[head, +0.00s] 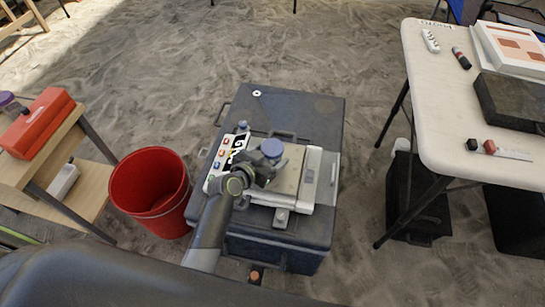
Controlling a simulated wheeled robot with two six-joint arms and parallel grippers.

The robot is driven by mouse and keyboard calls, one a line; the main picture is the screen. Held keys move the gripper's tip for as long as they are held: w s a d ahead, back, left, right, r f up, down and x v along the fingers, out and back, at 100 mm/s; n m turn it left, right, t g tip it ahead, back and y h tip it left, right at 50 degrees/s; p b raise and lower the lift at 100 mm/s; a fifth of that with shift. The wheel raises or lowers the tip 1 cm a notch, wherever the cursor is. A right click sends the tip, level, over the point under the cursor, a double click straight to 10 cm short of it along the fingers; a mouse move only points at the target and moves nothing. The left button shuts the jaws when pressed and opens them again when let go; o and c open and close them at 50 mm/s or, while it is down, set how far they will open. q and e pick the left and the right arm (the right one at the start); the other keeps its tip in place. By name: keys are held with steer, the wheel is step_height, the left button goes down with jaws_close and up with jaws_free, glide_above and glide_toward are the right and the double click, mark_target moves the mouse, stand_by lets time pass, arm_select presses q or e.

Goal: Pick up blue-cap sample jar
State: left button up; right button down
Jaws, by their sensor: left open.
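A jar with a blue cap (271,148) stands on the dark grey case, at the light tray or device lying on its lid. My left gripper (262,168) is open just in front of this jar, with its fingers close to it. The gripper hides the lower part of the jar, and I cannot tell whether they touch. A smaller blue-grey capped item (242,127) stands a little further back to the left. My right gripper is not in view.
The dark case (300,110) stands on sandy floor. A red bucket (152,215) is to its left. A wooden shelf with a red box (37,124) is at far left, and a white table (440,110) is at right.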

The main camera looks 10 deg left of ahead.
arm_select(q)
steer(key=shift+x, duration=1)
steer(key=c, duration=1.2)
